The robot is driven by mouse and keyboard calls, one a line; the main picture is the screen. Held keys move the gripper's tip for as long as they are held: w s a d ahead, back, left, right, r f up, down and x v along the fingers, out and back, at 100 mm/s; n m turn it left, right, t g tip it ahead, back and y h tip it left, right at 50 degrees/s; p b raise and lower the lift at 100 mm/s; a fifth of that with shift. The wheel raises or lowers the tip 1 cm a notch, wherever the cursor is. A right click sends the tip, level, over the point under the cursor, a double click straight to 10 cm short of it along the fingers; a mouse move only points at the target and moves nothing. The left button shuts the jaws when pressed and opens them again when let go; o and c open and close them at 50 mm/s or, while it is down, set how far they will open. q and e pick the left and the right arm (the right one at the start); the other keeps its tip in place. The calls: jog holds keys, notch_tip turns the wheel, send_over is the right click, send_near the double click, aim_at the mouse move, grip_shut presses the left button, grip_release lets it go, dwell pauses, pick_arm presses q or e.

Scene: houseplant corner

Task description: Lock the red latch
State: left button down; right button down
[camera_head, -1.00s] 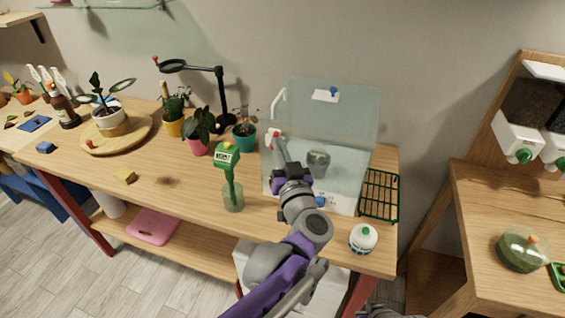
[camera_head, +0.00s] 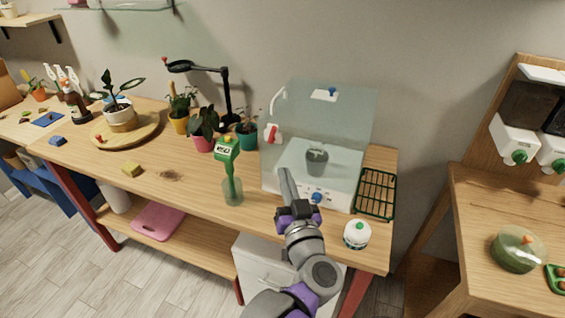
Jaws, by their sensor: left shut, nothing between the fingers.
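The red latch (camera_head: 272,134) is a small red and white piece at the left side of a clear-walled case (camera_head: 345,125) with a white base, on the wooden bench. Whether the latch is locked is too small to tell. My left gripper (camera_head: 286,173) is shut and empty. Its tips are below the latch and apart from it in the picture, in front of the case's left part. My left arm hides part of the case's lower front. My right gripper is not in view.
A grey pot (camera_head: 316,160) stands inside the case, and a blue knob (camera_head: 317,197) is on its front.

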pick_arm(q)
jog(key=v, duration=0.2)
jog(key=shift+s+d, duration=0.15)
jog(key=shift+s, duration=0.1)
dwell(0.3)
